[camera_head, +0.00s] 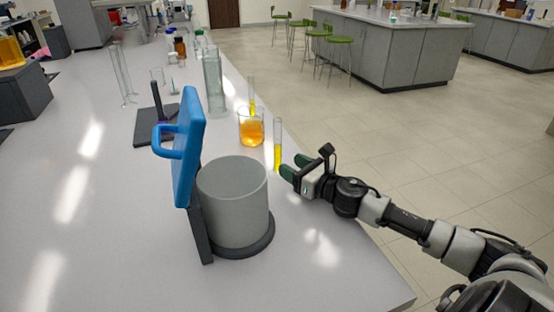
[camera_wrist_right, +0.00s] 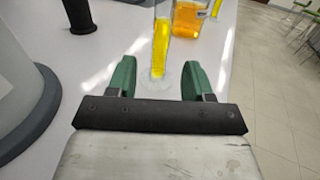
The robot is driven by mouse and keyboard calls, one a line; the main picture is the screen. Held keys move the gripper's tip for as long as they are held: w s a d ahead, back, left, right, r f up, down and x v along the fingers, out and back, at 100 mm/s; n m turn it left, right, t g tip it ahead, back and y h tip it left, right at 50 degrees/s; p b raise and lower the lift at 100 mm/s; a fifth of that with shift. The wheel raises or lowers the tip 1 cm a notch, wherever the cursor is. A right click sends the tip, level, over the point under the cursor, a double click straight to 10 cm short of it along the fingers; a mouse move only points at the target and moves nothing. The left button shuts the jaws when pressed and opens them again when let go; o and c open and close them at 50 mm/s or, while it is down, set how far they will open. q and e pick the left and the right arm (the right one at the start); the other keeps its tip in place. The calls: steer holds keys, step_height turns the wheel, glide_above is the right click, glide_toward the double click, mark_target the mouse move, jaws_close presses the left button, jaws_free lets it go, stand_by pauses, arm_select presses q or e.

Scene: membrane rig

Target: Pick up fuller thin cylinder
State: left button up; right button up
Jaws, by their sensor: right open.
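A thin glass cylinder with yellow liquid (camera_head: 277,150) stands upright near the right edge of the bench. Its yellow column fills about half of it in the head view. In the right wrist view the cylinder (camera_wrist_right: 160,48) stands just ahead of the gap between my fingertips. A second thin cylinder (camera_head: 252,97), with a shorter yellow column, stands farther back behind the beaker. My right gripper (camera_head: 294,167) is open and empty, its green fingertips close to the nearer cylinder's base; they also show in the wrist view (camera_wrist_right: 159,80). My left gripper is out of view.
A beaker of orange liquid (camera_head: 251,130) stands just behind the nearer cylinder. A grey round vessel (camera_head: 233,200) with a raised blue lid (camera_head: 188,145) stands to the left. A large clear cylinder (camera_head: 214,85) is farther back. The bench front is clear.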

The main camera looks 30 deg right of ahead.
mark_target(280, 159)
steer(key=shift+w+r+p, duration=0.1)
steer(key=shift+w+p, duration=0.25)
steer(key=shift+w, duration=0.1)
steer(key=shift+w+a, duration=0.25)
steer(key=shift+w, duration=0.6)
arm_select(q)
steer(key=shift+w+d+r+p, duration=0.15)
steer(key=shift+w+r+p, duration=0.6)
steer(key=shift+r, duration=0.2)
arm_select(e)
steer(key=shift+x, duration=2.45)
jaws_close()
